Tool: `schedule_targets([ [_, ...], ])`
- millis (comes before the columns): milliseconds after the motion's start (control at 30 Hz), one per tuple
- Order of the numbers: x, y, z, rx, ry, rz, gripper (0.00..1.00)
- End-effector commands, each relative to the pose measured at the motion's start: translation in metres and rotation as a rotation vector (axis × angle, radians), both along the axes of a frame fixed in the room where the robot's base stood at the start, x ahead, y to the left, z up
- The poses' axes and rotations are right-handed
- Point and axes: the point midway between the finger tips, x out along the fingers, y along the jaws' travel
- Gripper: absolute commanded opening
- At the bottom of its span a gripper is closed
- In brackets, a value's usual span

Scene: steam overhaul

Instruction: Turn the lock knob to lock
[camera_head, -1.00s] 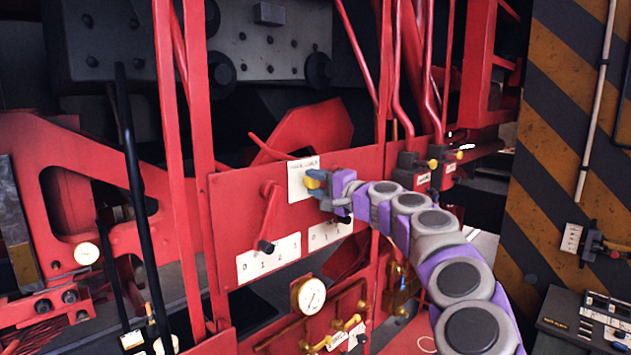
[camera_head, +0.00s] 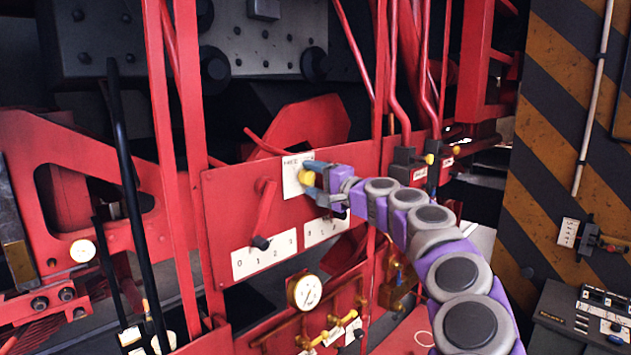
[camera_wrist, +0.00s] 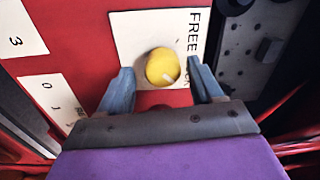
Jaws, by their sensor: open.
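The lock knob (camera_wrist: 163,67) is a round yellow knob with a pale mark, on a white label plate (camera_wrist: 125,32) on the red panel. In the wrist view the plate reads "FREE", with further lettering partly hidden by a finger. My gripper (camera_wrist: 164,85) is open, with one blue-grey finger on each side of the knob. Whether the fingers touch it cannot be told. In the head view the knob (camera_head: 307,178) shows at the tips of my gripper (camera_head: 314,184), which reaches in from the right and covers part of the plate.
A red lever (camera_head: 264,215) stands on the panel left of the knob, above number plates (camera_head: 264,255). A gauge (camera_head: 305,292) and brass valves sit below. Vertical red pipes (camera_head: 383,90) run behind my arm. A striped pillar (camera_head: 570,130) stands at right.

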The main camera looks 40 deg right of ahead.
Motion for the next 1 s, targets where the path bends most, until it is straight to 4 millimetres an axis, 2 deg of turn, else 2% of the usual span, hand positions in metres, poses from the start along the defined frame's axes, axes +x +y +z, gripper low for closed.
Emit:
schedule_targets([
  [167,-0.013,-0.001,0.000,0.001,-0.003,-0.001,0.65],
  [267,-0.028,-0.003,-0.001,0.001,-0.004,0.001,0.65],
  [800,-0.142,-0.017,-0.007,0.002,-0.002,-0.004,0.65],
  [1000,-0.165,-0.019,-0.009,0.004,0.001,-0.002,0.65],
])
